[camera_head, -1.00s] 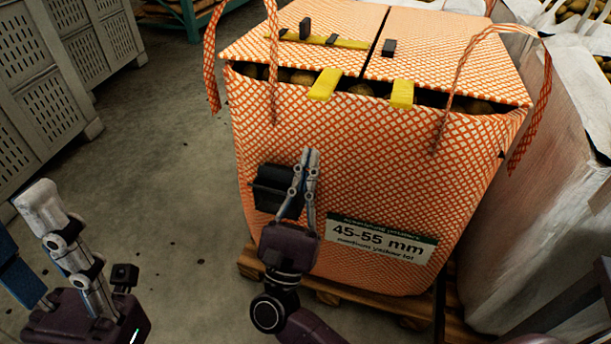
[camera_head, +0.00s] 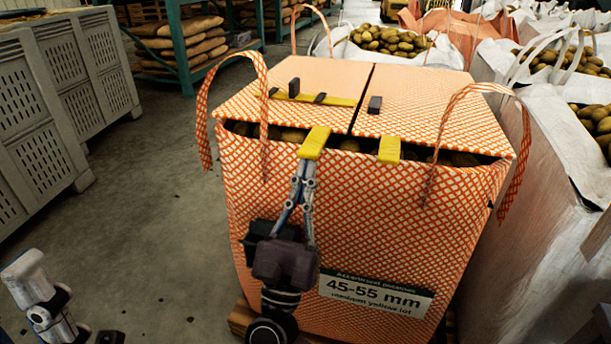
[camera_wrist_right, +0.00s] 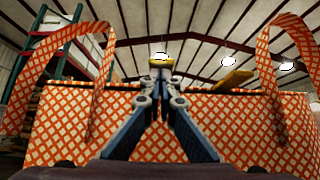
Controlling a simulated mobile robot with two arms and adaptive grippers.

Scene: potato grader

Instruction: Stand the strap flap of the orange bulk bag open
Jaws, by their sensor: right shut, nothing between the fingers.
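The orange bulk bag (camera_head: 350,215) stands upright, its top covered by two flaps. The left flap (camera_head: 325,75) carries a yellow strap (camera_head: 330,100) with black pieces, and a yellow tab (camera_head: 314,142) hangs over its front edge. The right flap (camera_head: 425,120) has its own yellow tab (camera_head: 389,150) and a black block. Both flaps lie down, with potatoes showing in the gap below. My right gripper (camera_head: 308,165) is shut and empty before the bag's front, just under the left tab; contact is unclear. The wrist view shows that tab (camera_wrist_right: 160,61) above the fingertips. My left gripper (camera_head: 22,268) is at lower left, its opening unclear.
Orange lifting loops rise at the bag's corners, including the front left loop (camera_head: 262,95) and front right loop (camera_head: 470,110). Grey crates (camera_head: 40,120) stand at left. A white bag (camera_head: 545,220) stands close at right. The floor (camera_head: 150,200) between crates and bag is clear.

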